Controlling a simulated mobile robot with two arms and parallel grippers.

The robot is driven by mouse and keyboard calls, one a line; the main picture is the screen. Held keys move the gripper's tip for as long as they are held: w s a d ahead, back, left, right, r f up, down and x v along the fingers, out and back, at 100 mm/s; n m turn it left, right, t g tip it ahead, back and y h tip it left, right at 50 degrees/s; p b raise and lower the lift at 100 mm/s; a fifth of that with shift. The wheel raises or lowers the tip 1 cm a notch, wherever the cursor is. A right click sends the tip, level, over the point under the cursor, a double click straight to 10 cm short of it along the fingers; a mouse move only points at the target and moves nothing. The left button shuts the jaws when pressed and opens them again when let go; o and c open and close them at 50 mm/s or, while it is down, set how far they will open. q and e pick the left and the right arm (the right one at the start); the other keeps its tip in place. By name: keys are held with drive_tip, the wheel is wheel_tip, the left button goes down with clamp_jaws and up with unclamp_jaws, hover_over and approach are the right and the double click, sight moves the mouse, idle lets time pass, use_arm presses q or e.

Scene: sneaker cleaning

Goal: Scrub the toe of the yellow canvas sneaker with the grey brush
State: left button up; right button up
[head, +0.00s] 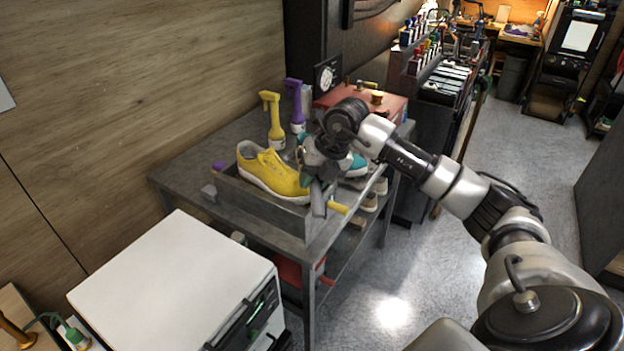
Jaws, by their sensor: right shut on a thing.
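The yellow canvas sneaker (271,174) sits in a low grey open-topped tray (262,203) on the grey workbench, its toe pointing right. My right gripper (318,188) comes in from the right and is just beyond the toe, over the tray's right end. It is shut on a narrow grey thing (318,203) that points down and looks like the grey brush; the gripper hides most of it. I cannot tell whether it touches the toe. My left gripper is not in view.
Yellow (273,118) and purple (295,105) spray bottles stand behind the sneaker. A teal shoe (357,166) is partly hidden behind my gripper. A yellow handle (338,208) is at the tray's right end. A white-topped unit (172,283) stands in front left.

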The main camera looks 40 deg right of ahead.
drive_tip(key=shift+w+d+f+b, duration=0.35)
drive_tip(key=shift+f+b, duration=0.1)
drive_tip(key=shift+b, duration=0.4)
drive_tip(key=shift+w+d+f+h+b, duration=0.3)
drive_tip(key=shift+w+d+b, duration=0.2)
drive_tip(key=shift+d+b, duration=0.1)
drive_tip(key=shift+d+b+x, duration=0.2)
drive_tip(key=shift+b+x, duration=0.75)
drive_tip(key=shift+x, duration=0.4)
drive_tip(key=shift+d+b+x, duration=0.2)
drive_tip(key=shift+b+x, duration=0.75)
drive_tip(key=shift+x, duration=0.45)
drive_tip(key=shift+f+b, duration=0.5)
drive_tip(key=shift+f, duration=0.4)
drive_tip(key=d, duration=0.2)
drive_tip(key=w+d, duration=0.1)
drive_tip(key=shift+d+f, duration=0.15)
drive_tip(key=shift+d, duration=0.25)
